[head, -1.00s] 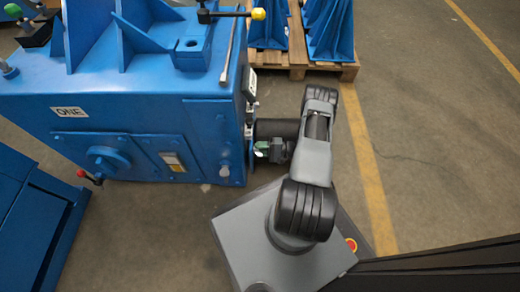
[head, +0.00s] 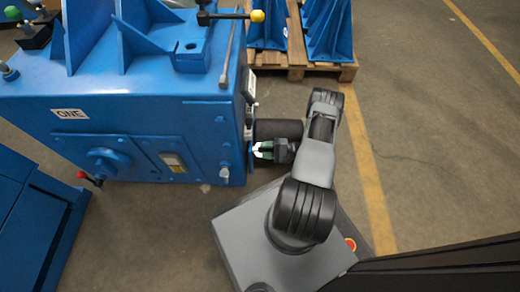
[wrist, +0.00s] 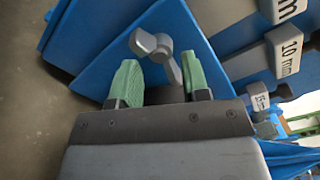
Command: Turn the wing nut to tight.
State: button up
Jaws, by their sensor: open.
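A grey part with rounded lobes, seemingly the wing nut (wrist: 152,44), stands on a blue panel in the wrist view. It lies ahead of my gripper (wrist: 158,78), roughly in line with the gap between the two green finger pads. The pads are apart and I see nothing clamped between them. How far the tips are from the nut I cannot tell. In the head view my gripper (head: 264,150) is open beside the right side of the blue machine (head: 70,95). I cannot make out the wing nut there.
Grey blocks with "10 mm" labels (wrist: 289,48) are at the right in the wrist view. A lever with a yellow knob (head: 257,16) is on the machine's top. A pallet (head: 296,68) with blue brackets stands behind. The floor right of my arm is clear.

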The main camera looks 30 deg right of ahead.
jog(key=p+v, duration=0.1)
jog(key=v, duration=1)
jog(key=shift+p, duration=0.3)
jog(key=shift+d, duration=0.1)
jog(key=w+a+r+n+g+h+p, duration=0.3)
jog(key=r+p, duration=0.4)
jog(key=r, duration=0.8)
jog(key=w+a+r+n+g+h+p, duration=0.15)
jog(key=a+r+g+p, duration=0.35)
jog(key=r, duration=0.9)
jog(key=w+a+r+n+g+h+p, duration=0.1)
jog(key=w+r+n+g+h+p, duration=0.15)
jog(key=r+p, duration=0.9)
jog(key=s+a+r+n+t+h+p, duration=0.1)
jog(key=s+a+r+h+p, duration=0.2)
jog(key=r, duration=1)
jog(key=s+a+r+n+t+h+p, duration=0.2)
jog(key=s+a+r+p, duration=0.2)
jog(key=r+p, duration=0.4)
jog(key=s+a+r+n+t+h+p, duration=0.1)
jog(key=s+a+r+t+h+p, duration=0.1)
jog(key=r, duration=1.6)
jog(key=s+a+h+p, duration=0.1)
jog(key=s+a+p, duration=0.1)
jog(key=p, duration=0.1)
jog(key=shift+a+r+h, duration=0.25)
jog(key=shift+h, duration=0.05)
